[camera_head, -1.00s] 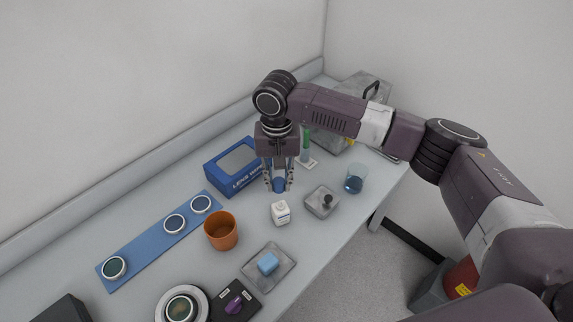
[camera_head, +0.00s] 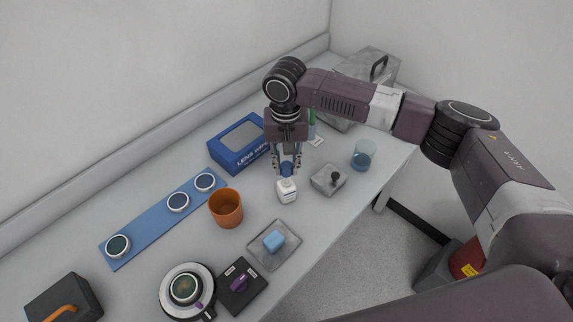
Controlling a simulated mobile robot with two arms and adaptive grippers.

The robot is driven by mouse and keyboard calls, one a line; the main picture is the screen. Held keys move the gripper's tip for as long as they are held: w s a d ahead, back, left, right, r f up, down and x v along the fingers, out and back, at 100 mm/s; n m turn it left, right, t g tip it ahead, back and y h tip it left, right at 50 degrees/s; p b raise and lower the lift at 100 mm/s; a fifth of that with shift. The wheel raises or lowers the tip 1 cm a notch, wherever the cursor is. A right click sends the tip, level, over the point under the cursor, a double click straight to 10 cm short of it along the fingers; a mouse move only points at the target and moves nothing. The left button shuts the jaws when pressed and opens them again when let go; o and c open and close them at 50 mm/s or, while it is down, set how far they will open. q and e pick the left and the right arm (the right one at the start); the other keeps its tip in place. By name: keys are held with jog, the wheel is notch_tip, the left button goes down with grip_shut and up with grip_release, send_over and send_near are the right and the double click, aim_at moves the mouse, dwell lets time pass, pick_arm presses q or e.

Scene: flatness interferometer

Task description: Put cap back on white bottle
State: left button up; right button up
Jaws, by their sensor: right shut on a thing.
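The white bottle (camera_head: 287,192) stands upright on the grey bench, near the middle of the head view. My right gripper (camera_head: 287,172) points down directly over the bottle. It is shut on a blue cap (camera_head: 286,169), which sits between the fingertips at the bottle's top. The cap and the bottle neck overlap in the picture, and I cannot tell whether the cap touches the neck. My left gripper is not in view.
A blue lens wipes box (camera_head: 238,146) stands behind left. An orange cup (camera_head: 226,209) is left of the bottle. A tray (camera_head: 264,259) with a blue block lies in front.

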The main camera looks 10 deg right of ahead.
jog(key=shift+f+b, duration=0.65)
jog(key=shift+f, duration=1.35)
jog(key=shift+f+p, duration=0.35)
jog(key=shift+f, duration=0.05)
jog(key=o, duration=0.8)
jog(key=shift+o, duration=0.2)
jog(key=o, duration=0.4)
jog(key=shift+r, duration=0.15)
